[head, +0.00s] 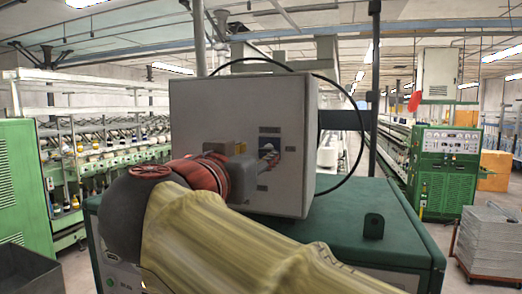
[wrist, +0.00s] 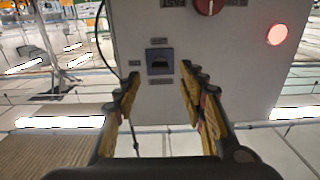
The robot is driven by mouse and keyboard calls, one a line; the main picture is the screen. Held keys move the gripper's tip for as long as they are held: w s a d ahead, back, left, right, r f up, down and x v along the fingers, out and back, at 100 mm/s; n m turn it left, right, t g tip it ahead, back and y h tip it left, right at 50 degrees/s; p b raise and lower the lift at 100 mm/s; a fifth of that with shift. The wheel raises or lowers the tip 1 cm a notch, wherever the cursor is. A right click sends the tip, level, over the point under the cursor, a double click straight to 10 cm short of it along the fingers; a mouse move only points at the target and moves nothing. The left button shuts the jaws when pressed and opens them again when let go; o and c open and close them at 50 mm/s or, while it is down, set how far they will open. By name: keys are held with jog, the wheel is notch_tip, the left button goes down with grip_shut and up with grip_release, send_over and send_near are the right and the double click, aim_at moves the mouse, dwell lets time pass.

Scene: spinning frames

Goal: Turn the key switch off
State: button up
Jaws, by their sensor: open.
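The key switch is a small blue-grey square plate with a dark centre, set in the face of a light grey control box (head: 205,110). It shows in the wrist view (wrist: 160,60), with small label plates around it. The key's exact angle is too small and dark to tell. My gripper (head: 268,158) reaches the box face from the left, close to the switch, and partly covers it in the head view. In the wrist view my gripper (wrist: 160,76) has its two fingers apart, one on each side below the switch, with nothing between them. Contact with the box cannot be told.
The wrist view appears upside down. A red knob (wrist: 207,5) and a lit red lamp (wrist: 277,34) are on the same face. The box stands on a green machine top (head: 375,215). A black cable (head: 362,135) loops around the box. A grey crate stack (head: 490,240) stands right.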

aim_at(264, 151)
jog(key=p+x, duration=0.2)
jog(key=x, duration=0.4)
jog(key=shift+a, duration=0.1)
jog(key=shift+c, duration=0.9)
grip_shut()
